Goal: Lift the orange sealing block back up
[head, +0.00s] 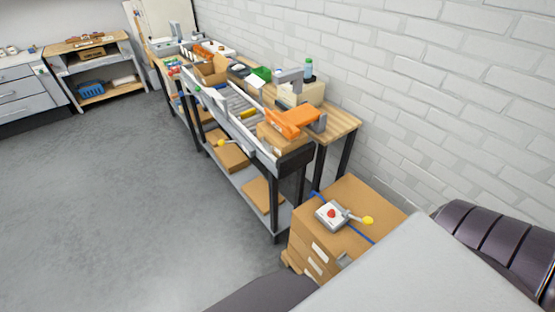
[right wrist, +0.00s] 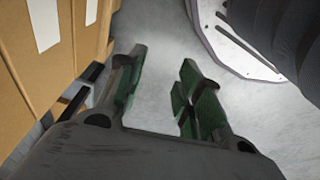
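The orange sealing block (head: 292,121) is at the near end of the roller conveyor table in the head view. It sits low over a brown carton (head: 280,137), and whether it touches the carton cannot be told. A grey arm or bracket (head: 289,76) stands behind it. My right gripper (right wrist: 160,90) is open and empty in the right wrist view, above the grey floor and beside stacked cartons, away from the block. My left gripper does not show in either view.
Stacked cartons (head: 318,237) stand in front of the table, with a control box (head: 332,213) with a red button and a yellow-tipped lever on top. They also show in the right wrist view (right wrist: 50,60). A brick wall runs along the right. The floor at left is clear.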

